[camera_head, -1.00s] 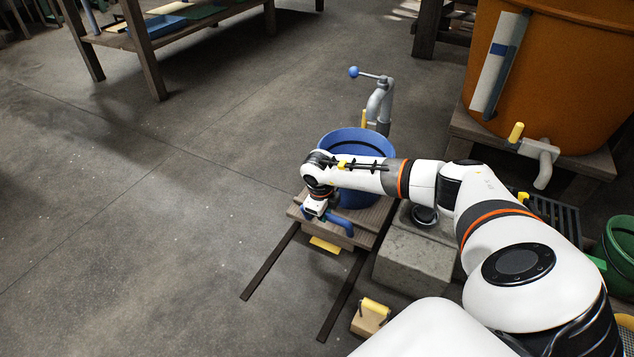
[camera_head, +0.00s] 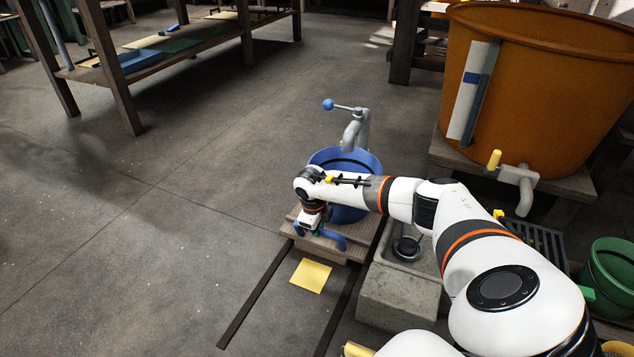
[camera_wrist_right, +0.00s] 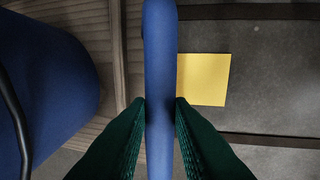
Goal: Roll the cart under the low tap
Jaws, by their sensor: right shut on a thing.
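The wooden cart (camera_head: 288,222) stands on two dark floor rails and carries a blue bucket (camera_head: 370,165). Its blue handle bar (camera_head: 331,240) is at the near end. My right gripper (camera_head: 308,232) is shut on this bar; in the right wrist view the dark green fingers (camera_wrist_right: 160,103) press on both sides of the bar (camera_wrist_right: 160,45). A grey tap (camera_head: 356,128) with a blue ball lever rises just behind the bucket. My arm hides part of the bucket and cart. Whether the spout is over the bucket is hard to tell. My left gripper is out of view.
A yellow square (camera_head: 310,275) lies between the rails (camera_head: 255,300), clear of the cart. A concrete block (camera_head: 400,295) with a drain stands close at the right. Floor at left is free.

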